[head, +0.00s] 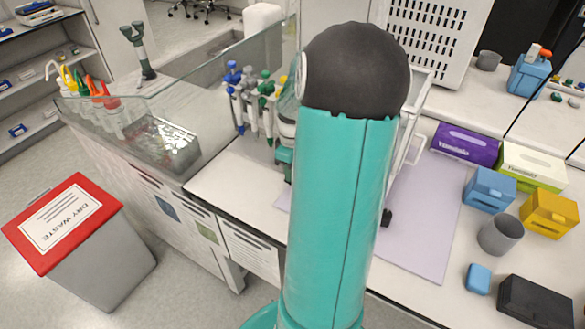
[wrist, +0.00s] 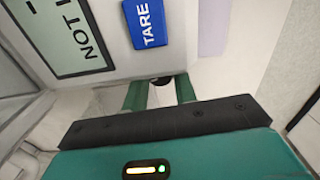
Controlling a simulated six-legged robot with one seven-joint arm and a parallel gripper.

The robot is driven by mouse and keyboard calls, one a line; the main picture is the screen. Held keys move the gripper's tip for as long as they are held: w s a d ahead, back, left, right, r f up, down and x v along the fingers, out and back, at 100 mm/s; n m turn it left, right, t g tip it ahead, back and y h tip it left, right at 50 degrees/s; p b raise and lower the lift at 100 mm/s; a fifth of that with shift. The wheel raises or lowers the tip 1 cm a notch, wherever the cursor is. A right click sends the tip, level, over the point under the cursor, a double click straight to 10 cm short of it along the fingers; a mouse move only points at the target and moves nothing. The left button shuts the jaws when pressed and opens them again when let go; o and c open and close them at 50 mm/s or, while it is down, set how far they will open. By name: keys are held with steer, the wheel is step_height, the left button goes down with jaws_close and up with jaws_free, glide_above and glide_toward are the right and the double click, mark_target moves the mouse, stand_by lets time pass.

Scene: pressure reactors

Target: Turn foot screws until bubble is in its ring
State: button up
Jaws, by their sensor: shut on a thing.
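In the wrist view, the balance shows its front panel with a blue TARE button (wrist: 144,22) and a display (wrist: 62,38) reading in part "NOT L". A dark foot screw (wrist: 162,81) sits under the panel's lower edge. My gripper (wrist: 161,88) has its two green fingers on either side of this screw and is shut on it. Only the screw's top part shows between the fingers. The bubble and its ring are not visible in either view. In the head view my arm hides most of the balance; a white frame edge and a dark foot (head: 386,217) show to its right.
A lilac mat (head: 430,235) lies on the white bench. A pipette stand (head: 255,100) is left of my arm. Blue box (head: 489,190), yellow box (head: 549,212), grey cup (head: 500,235) and black box (head: 535,302) stand at right. A red-lidded waste bin (head: 65,220) is on the floor.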

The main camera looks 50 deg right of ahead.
steer(key=o, duration=1)
steer(key=shift+c, duration=0.2)
step_height(320, 180, up, 14)
